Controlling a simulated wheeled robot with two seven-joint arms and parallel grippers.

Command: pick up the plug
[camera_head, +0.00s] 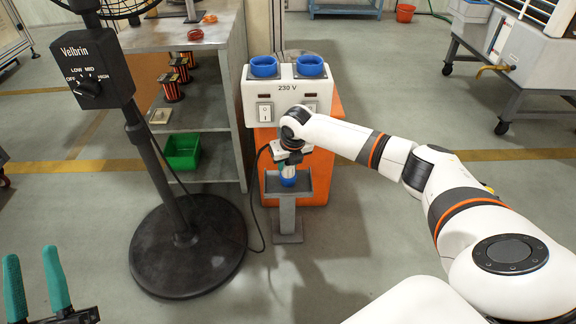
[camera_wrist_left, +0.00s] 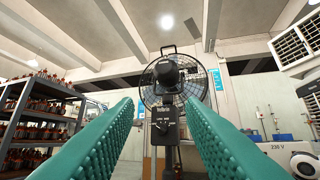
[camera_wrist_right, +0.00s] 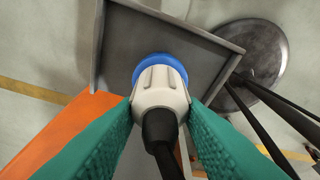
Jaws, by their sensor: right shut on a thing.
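The plug (camera_wrist_right: 160,92) is light grey with a blue collar and a black cable boot. In the right wrist view it sits between the green fingers of my right gripper (camera_wrist_right: 165,110), which is shut on it. In the head view the plug's blue end (camera_head: 288,181) shows over a small grey tray stand (camera_head: 276,185). I cannot tell whether it touches the tray. My right forearm partly hides this spot. My left gripper (camera_head: 38,285) is open and empty at the lower left; its fingers also show in the left wrist view (camera_wrist_left: 160,125).
A white 230 V socket box (camera_head: 287,92) with two blue sockets stands on an orange cabinet (camera_head: 330,160) behind the tray. A black fan stand (camera_head: 190,245) is left of it. A cable runs on the floor between them. Shelves (camera_head: 205,110) stand behind.

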